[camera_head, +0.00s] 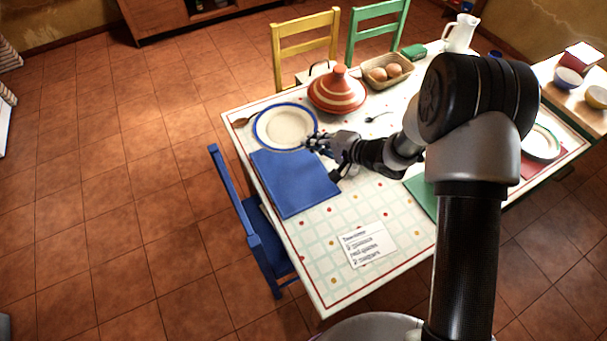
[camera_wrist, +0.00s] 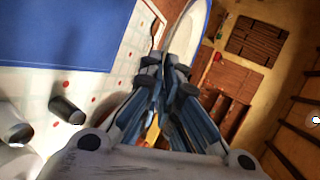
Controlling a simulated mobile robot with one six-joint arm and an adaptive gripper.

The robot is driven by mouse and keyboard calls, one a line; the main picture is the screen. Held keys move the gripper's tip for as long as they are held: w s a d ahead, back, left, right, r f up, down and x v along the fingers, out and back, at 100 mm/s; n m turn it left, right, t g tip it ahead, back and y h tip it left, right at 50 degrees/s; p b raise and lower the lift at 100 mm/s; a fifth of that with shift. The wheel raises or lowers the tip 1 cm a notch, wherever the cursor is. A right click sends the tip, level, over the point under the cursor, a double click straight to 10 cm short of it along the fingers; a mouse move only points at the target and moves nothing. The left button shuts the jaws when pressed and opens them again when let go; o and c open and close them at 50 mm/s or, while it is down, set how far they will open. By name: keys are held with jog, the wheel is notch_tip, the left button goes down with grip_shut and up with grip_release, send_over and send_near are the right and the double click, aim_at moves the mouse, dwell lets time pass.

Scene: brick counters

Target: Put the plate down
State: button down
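The white plate with a blue rim (camera_head: 285,126) is at the far left corner of the table, just beyond the blue placemat (camera_head: 295,183). My gripper (camera_head: 318,143) is at the plate's near right rim, with its fingers closed on the rim. In the wrist view the plate (camera_wrist: 190,28) rises from between my closed fingertips (camera_wrist: 166,68), seen at a steep slant. The blue placemat (camera_wrist: 60,32) lies flat and bare at the upper left there. I cannot tell exactly how high the plate is above the table.
A striped tagine (camera_head: 337,92) and an egg basket (camera_head: 386,73) stand right of the plate. A wooden spoon (camera_head: 241,121) lies at its left. A written note (camera_head: 367,245) lies near the front. A blue chair (camera_head: 240,215) stands at the table's left edge.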

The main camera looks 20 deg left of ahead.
aim_at(312, 181)
notch_tip(312, 181, down, 18)
jog(key=b, duration=0.5)
jog(key=shift+r, duration=0.1)
jog(key=c, duration=2.3)
grip_release()
jog(key=shift+b, duration=0.3)
jog(key=shift+o, duration=1.1)
jog(key=p+v, duration=0.3)
jog(key=v, duration=0.9)
jog(key=shift+p, duration=0.3)
